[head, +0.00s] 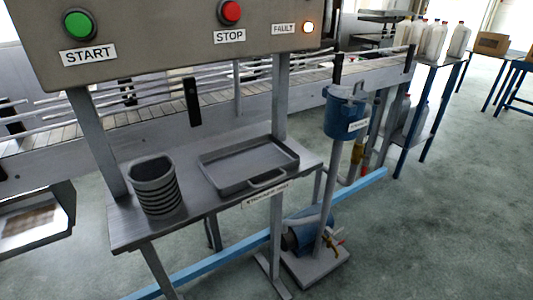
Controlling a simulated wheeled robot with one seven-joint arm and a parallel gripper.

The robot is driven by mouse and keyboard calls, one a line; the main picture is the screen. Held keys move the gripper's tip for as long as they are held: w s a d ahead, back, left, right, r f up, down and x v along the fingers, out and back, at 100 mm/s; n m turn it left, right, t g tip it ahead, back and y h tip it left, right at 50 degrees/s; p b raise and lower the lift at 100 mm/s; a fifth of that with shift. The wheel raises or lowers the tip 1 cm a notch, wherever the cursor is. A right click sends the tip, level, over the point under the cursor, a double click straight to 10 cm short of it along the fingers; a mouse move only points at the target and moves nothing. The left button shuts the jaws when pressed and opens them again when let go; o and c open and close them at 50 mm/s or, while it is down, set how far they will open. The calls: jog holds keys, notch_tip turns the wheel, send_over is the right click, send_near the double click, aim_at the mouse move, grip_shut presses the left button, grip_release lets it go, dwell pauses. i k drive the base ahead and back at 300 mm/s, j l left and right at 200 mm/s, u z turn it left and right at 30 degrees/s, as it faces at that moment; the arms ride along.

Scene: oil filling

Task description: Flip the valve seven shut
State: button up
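A small valve (338,243) with a yellow body and a red or orange handle is low down near the blue pump (299,236). A second brass-yellow fitting (357,153) is on the pipes below the blue cylindrical filter housing (344,113), with a bit of red beside it. The number seven is not readable on either, so I cannot tell which one is valve seven. Both are too small to tell whether they are open or shut. My gripper is not in view.
A control box (160,38) with a green START button, a red STOP button and a lit FAULT lamp stands close at upper left. Below it, a grey table (128,229) holds a ribbed cup (157,187) and a tray (248,165). A blue rail (215,252) crosses the floor. The floor (440,230) at right is clear.

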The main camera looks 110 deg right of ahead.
aim_at(368, 159)
jog(key=k+z, duration=0.1)
jog(key=z, duration=0.7)
jog(key=k+l+z, duration=0.1)
jog(key=z, duration=0.3)
jog(key=l+z, duration=0.1)
jog(key=z, duration=0.3)
jog(key=k+l+z, duration=0.1)
jog(key=z, duration=0.3)
jog(key=k+l+z, duration=0.1)
jog(key=l+z, duration=0.25)
jog(key=l, duration=0.25)
jog(key=l+z, duration=0.35)
jog(key=l, duration=0.8)
jog(key=k+z, duration=0.05)
